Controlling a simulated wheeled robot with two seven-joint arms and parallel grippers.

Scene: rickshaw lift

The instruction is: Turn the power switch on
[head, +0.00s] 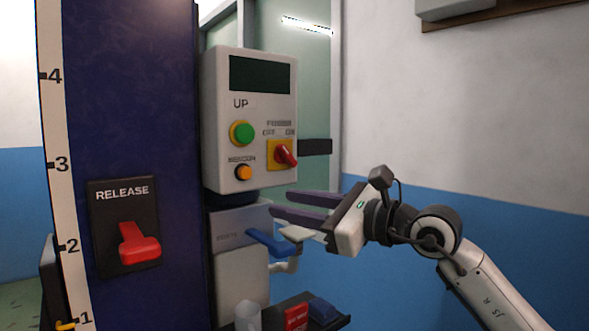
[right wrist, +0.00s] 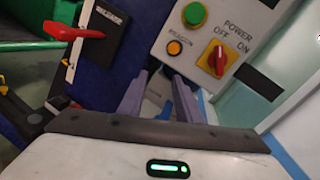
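The power switch (head: 284,154) is a red rotary knob on a yellow plate, at the lower right of a pale control box (head: 225,110). Its handle slants up-left, seemingly toward the OFF label. The switch also shows in the right wrist view (right wrist: 219,60), right of the fingers. My right gripper (head: 280,203) is open and empty, below the switch and apart from it. Its two purple fingers point left toward the machine; they also show in the right wrist view (right wrist: 159,76). My left gripper is in neither view.
The box also carries a green button (head: 243,133), an orange button (head: 243,172) and a dark display (head: 262,75). A red release lever (head: 138,243) is on the blue column. A blue handle (head: 268,243) sits below my fingers. A tray (head: 335,322) holds a cup (head: 247,316).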

